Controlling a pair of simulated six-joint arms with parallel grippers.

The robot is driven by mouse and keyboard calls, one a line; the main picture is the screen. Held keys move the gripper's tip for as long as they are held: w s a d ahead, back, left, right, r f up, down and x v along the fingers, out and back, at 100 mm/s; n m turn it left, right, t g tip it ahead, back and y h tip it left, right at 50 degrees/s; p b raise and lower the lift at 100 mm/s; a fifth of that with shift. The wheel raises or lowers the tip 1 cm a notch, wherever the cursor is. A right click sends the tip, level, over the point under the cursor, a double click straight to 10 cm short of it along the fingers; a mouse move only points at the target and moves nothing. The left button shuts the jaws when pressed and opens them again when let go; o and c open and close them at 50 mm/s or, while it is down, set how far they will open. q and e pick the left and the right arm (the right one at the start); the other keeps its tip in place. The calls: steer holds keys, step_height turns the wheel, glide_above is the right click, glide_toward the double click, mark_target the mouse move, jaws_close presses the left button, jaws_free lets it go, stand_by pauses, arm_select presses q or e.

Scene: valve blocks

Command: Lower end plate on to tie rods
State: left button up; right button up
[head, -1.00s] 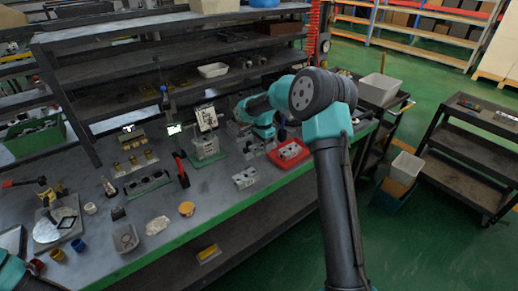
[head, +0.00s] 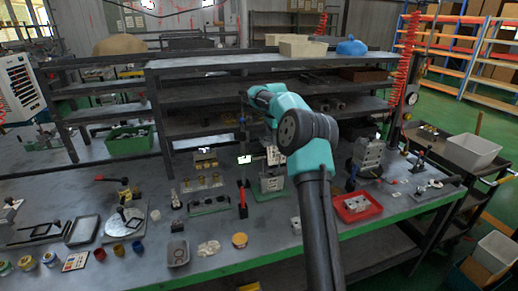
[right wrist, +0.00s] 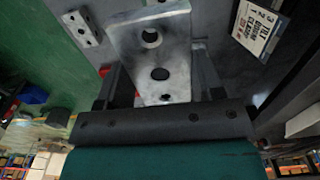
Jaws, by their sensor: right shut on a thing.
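In the right wrist view a pale metal end plate (right wrist: 186,50) with round holes is between the fingers of my right gripper (right wrist: 160,84). The gripper is shut on the plate. In the head view my right arm reaches up and over the bench, and the gripper and plate cannot be made out clearly. A grey metal block assembly (head: 368,152) stands on the bench behind a red tray (head: 350,215). I cannot make out the tie rods in either view. My left gripper is not in view.
A printed card (right wrist: 262,25) is to the right in the wrist view. A small holed metal block (right wrist: 72,24) lies at upper left. Shelves (head: 215,62) stand behind.

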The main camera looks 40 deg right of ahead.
steer(key=shift+w+a+r, duration=0.15)
steer(key=shift+w+r, duration=0.2)
steer(key=shift+s, duration=0.1)
steer(key=shift+f, duration=0.1)
steer(key=shift+f, duration=2.8)
steer(key=shift+f, duration=4.3)
steer(key=o, duration=1.2)
steer(key=shift+f, duration=0.1)
